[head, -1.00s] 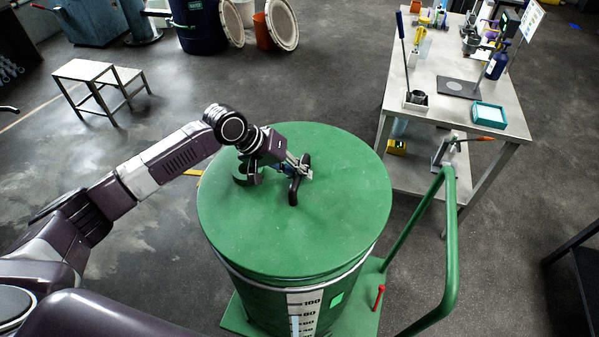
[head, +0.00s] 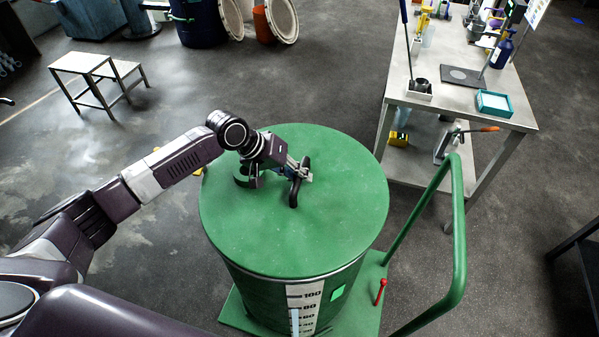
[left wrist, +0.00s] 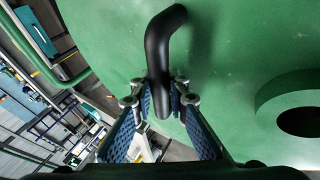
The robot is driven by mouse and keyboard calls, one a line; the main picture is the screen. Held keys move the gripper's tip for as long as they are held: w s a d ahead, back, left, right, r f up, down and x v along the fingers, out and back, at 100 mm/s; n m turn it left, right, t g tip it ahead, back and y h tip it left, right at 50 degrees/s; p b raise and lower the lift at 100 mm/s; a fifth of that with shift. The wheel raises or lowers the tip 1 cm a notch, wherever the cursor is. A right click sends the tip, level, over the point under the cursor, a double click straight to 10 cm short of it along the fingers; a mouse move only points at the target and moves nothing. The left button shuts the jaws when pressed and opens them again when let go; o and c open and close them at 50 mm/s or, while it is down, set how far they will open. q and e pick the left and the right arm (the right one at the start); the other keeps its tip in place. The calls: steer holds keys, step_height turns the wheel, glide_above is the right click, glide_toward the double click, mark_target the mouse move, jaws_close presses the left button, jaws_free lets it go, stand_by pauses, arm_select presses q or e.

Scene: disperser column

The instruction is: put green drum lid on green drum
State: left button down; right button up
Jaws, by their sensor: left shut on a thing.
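The green drum lid (head: 325,235) lies flat over the top of the green drum (head: 262,296), its edge lined up with the drum's rim. I cannot tell whether it is fully seated all round. My left gripper (head: 300,174) is shut on the lid's black handle (head: 294,192). In the left wrist view, the blue-padded fingers (left wrist: 160,98) close on the black bent handle (left wrist: 158,45), and the green lid surface (left wrist: 235,55) fills much of the picture. A round green collar with a dark opening (left wrist: 298,122) stands on the lid beside the gripper. My right gripper is not in view.
The drum stands on a green trolley with a tall tube handle (head: 458,235) at its right and a small red lever (head: 381,291). A cluttered workbench (head: 440,55) stands at the back right. A step stool (head: 98,80) stands at the left. Open floor lies between them.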

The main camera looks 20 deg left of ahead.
arm_select(q)
steer(key=shift+w+r, duration=0.1)
steer(key=shift+w, duration=0.05)
steer(key=c, duration=1.9)
jaws_free()
steer(key=shift+o, duration=0.5)
steer(key=shift+s+f, duration=0.25)
steer(key=shift+f, duration=0.05)
steer(key=shift+a+r, duration=0.3)
steer(key=shift+r, duration=0.05)
steer(key=v, duration=1.1)
steer(key=shift+r, duration=0.3)
steer(key=shift+s, duration=0.1)
